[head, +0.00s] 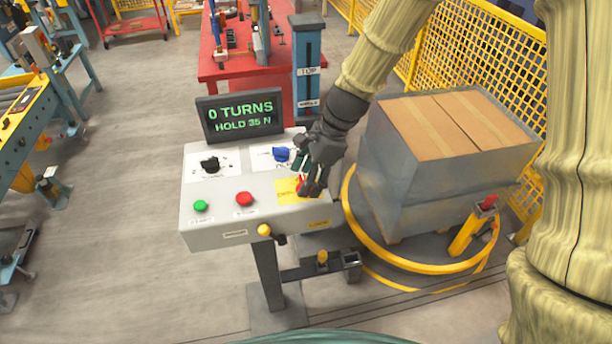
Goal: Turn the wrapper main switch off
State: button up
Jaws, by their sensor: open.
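The wrapper console (212,226) is a light grey slanted box on a dark stand. A yellow plate (287,196) with a small red part lies at the right of its top, which looks like the main switch. My gripper (308,187) is open and comes down over this plate from the upper right. Its dark fingers are around or just beside the red part and hide most of it. I cannot tell whether they touch it or which way the switch is turned.
The console carries a black knob (210,164), a blue knob (281,154), a green button (201,205) and a red button (244,198). A display (240,116) reads "0 TURNS HOLD 35 N". A wrapped pallet load (415,172) stands close on the right inside a yellow ring (400,263).

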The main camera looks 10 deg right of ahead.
jog(key=shift+a+f, duration=0.1)
jog(key=shift+f, duration=0.1)
jog(key=shift+c, duration=0.4)
jog(key=c, duration=0.9)
jog(key=shift+c, duration=0.2)
